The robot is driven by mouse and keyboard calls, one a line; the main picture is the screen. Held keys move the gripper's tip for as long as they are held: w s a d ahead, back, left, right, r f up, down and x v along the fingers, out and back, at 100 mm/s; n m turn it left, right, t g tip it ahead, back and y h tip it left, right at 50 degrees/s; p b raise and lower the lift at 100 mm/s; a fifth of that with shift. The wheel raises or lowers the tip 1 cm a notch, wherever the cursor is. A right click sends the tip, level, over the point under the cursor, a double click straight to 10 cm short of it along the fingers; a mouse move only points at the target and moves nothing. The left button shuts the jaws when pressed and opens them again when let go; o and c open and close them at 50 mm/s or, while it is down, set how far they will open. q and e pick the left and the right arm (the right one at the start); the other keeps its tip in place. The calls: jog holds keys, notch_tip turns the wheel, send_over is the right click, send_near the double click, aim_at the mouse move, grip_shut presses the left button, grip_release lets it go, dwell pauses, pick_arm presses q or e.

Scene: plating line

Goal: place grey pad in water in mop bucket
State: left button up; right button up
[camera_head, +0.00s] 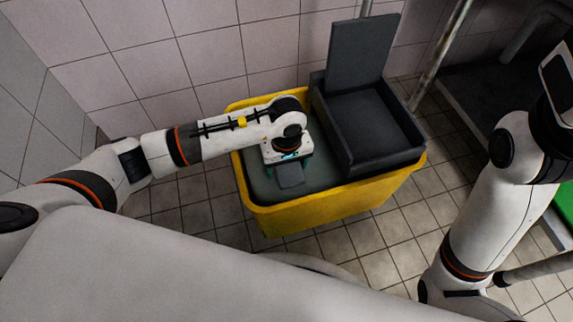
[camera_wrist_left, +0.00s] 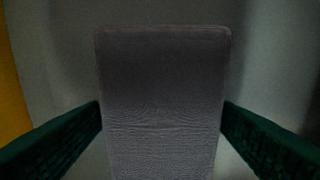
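The yellow mop bucket (camera_head: 320,213) stands on the tiled floor, with dull grey-green water (camera_head: 262,182) in its left part. My left gripper (camera_head: 289,164) is low inside the bucket's left part, over the water. The grey pad (camera_head: 290,177) sticks out from under the gripper. In the left wrist view the pad (camera_wrist_left: 163,100) lies between the two green fingers (camera_wrist_left: 161,108), which meet its side edges. I cannot tell whether the pad touches the water. My right arm is at the right; its fingers are not in view.
A dark grey wringer (camera_head: 375,130) with an upright back plate fills the bucket's right part. Tiled walls stand close behind and left. A metal pole (camera_head: 440,50) and a dark low platform (camera_head: 480,90) are at the right. A green surface (camera_head: 564,207) shows at the right edge.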

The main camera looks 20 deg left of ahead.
pick_arm(q)
jog(key=shift+o, duration=1)
